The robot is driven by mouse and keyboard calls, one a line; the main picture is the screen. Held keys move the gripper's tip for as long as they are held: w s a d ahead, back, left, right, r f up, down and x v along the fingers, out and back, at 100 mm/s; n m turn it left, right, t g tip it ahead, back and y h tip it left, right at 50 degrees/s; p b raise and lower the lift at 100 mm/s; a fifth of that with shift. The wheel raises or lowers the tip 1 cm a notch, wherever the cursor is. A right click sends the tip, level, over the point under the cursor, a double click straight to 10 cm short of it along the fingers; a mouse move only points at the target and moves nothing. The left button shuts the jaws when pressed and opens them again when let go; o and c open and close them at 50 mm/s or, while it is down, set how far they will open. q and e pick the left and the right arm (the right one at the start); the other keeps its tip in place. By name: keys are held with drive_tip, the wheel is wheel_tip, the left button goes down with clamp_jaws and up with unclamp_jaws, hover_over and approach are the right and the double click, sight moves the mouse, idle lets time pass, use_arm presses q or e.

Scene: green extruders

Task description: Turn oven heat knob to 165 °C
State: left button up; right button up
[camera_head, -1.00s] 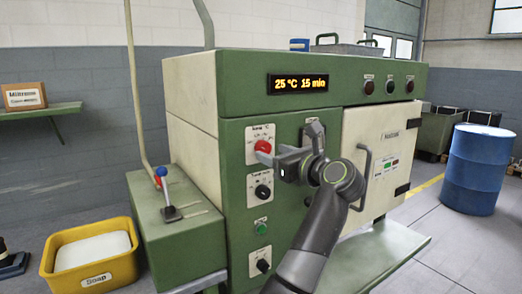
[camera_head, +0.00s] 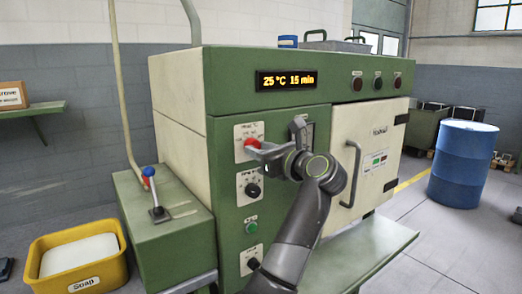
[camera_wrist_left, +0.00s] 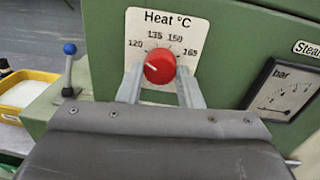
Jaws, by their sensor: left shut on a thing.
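The red heat knob (camera_head: 249,143) is on the upper left of the green oven's front panel. In the left wrist view the knob (camera_wrist_left: 159,67) sits under a "Heat °C" label marked 120, 135, 150 and 165. Its white pointer line points up-left, toward the 120 mark. My left gripper (camera_head: 254,148) is at the knob, and its two grey fingers (camera_wrist_left: 160,78) are shut on the knob's left and right sides. The display (camera_head: 286,80) reads 25 °C and 15 min. My right gripper is in neither view.
A black knob (camera_head: 252,190) and a green button (camera_head: 251,227) sit below. The oven door (camera_head: 366,160) with its curved handle (camera_head: 353,175) is right of my arm. A lever (camera_head: 155,200) stands left, and a pressure gauge (camera_wrist_left: 283,97) is right of the heat knob.

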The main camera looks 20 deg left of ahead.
use_arm(q)
drive_tip(key=shift+r+m+p, duration=0.15)
drive_tip(key=shift+m+p, duration=0.65)
drive_tip(key=shift+p, duration=0.25)
drive_tip(key=m+p, duration=1)
drive_tip(key=p, duration=0.1)
drive_tip(key=shift+r+t+p, duration=0.1)
drive_tip(key=shift+t+p, duration=0.2)
drive_tip(key=shift+p, duration=0.05)
drive_tip(key=m+p, duration=1.1)
drive_tip(key=p, duration=0.2)
drive_tip(key=shift+s+a+t+p, duration=0.1)
drive_tip(key=shift+s+t+p, duration=0.05)
drive_tip(key=shift+t+p, duration=0.2)
drive_tip(key=shift+m+p, duration=0.75)
drive_tip(key=shift+m, duration=0.15)
drive_tip(key=shift+f+m+h+p, duration=0.25)
drive_tip(key=shift+m+h+p, duration=0.05)
drive_tip(key=shift+p, duration=0.05)
drive_tip(key=o, duration=1)
drive_tip(key=shift+c, duration=0.2)
